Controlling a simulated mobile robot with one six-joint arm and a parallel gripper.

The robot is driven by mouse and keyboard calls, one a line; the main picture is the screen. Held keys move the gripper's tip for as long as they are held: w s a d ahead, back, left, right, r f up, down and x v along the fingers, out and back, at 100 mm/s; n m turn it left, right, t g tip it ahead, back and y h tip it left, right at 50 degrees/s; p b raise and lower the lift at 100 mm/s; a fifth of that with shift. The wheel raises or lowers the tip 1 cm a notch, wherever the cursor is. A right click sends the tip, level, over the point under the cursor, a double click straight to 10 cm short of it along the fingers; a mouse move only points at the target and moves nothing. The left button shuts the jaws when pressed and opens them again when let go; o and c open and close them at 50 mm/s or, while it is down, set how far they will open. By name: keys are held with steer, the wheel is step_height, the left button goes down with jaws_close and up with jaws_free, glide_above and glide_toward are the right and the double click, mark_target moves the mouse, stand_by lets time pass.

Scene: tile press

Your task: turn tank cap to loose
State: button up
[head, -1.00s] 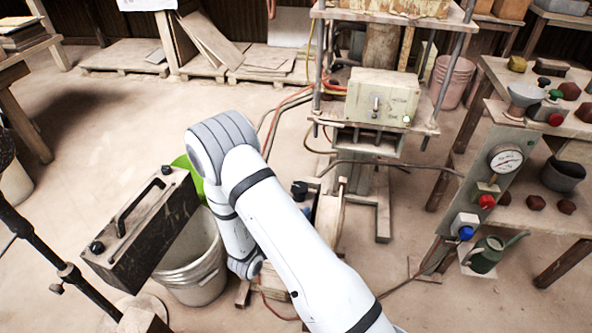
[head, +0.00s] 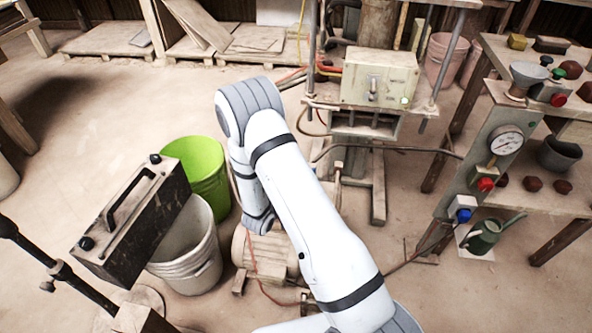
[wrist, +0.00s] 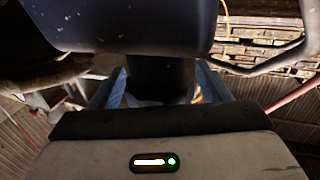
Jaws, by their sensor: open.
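In the wrist view my gripper (wrist: 160,72) is open, with one blue-grey finger on each side of a dark, rounded piece (wrist: 160,88). This piece may be the tank cap, but it is too dark to be sure. A large dark blue-black body (wrist: 130,25) fills the top of the view, close in front of the fingers. I cannot tell whether the fingers touch the dark piece. In the head view my white arm hides the gripper, and no tank cap can be made out there.
A black box with a handle (head: 130,222) stands left of my arm, by a white bucket (head: 190,262) and a green bucket (head: 205,165). The press control box (head: 378,77) is behind. A gauge panel (head: 490,150) stands right. Open floor lies at far left.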

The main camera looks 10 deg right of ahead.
steer(key=shift+c, duration=0.4)
steer(key=c, duration=0.9)
steer(key=shift+f+n+t+y+b, duration=0.1)
steer(key=shift+n+t+y+b, duration=0.6)
steer(key=shift+y, duration=0.1)
steer(key=shift+a+y, duration=0.1)
steer(key=shift+y, duration=0.2)
steer(key=o, duration=1)
